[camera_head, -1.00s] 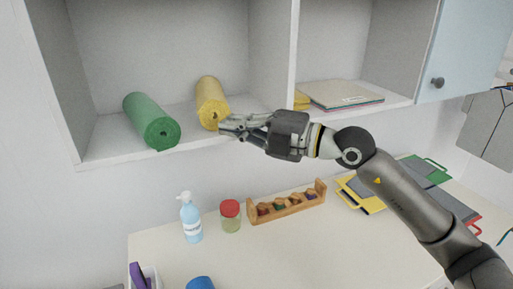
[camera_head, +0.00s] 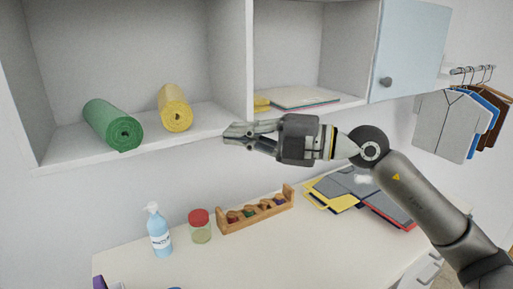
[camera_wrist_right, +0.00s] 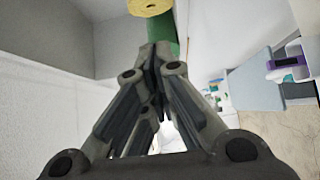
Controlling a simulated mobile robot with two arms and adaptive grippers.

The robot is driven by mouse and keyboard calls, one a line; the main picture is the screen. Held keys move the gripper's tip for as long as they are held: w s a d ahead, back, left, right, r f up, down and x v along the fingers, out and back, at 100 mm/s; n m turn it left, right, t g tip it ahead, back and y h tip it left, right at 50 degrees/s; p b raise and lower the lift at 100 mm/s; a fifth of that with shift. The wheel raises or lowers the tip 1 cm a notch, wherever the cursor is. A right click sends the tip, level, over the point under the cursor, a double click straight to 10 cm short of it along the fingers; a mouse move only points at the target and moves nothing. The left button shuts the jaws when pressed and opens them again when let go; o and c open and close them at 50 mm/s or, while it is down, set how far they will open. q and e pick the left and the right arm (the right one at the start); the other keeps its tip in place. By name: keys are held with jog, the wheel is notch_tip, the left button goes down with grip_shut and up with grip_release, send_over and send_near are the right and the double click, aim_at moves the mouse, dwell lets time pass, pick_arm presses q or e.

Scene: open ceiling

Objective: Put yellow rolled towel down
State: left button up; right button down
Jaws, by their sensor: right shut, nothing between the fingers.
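The yellow rolled towel (camera_head: 175,108) lies on the left shelf of the wall cabinet, its rolled end facing out near the front edge. It also shows at the top of the right wrist view (camera_wrist_right: 150,5). My right gripper (camera_head: 230,132) is shut and empty, in front of the shelf edge, to the right of the yellow towel and apart from it. In the right wrist view its fingers (camera_wrist_right: 155,52) are together. My left gripper is not in view.
A green rolled towel (camera_head: 113,124) lies left of the yellow one. A cabinet divider (camera_head: 238,60) stands right of it. Below, the counter (camera_head: 225,255) holds a blue pump bottle (camera_head: 159,232), a red-lidded jar (camera_head: 200,227), a wooden rack (camera_head: 255,212) and folders (camera_head: 350,188).

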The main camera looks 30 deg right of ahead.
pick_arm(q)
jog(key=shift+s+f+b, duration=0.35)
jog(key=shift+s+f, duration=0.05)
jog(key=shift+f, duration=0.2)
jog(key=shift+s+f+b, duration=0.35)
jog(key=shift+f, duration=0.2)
pick_arm(e)
jog(key=v, duration=0.3)
jog(key=shift+s+a+r, duration=0.15)
jog(key=shift+s, duration=0.2)
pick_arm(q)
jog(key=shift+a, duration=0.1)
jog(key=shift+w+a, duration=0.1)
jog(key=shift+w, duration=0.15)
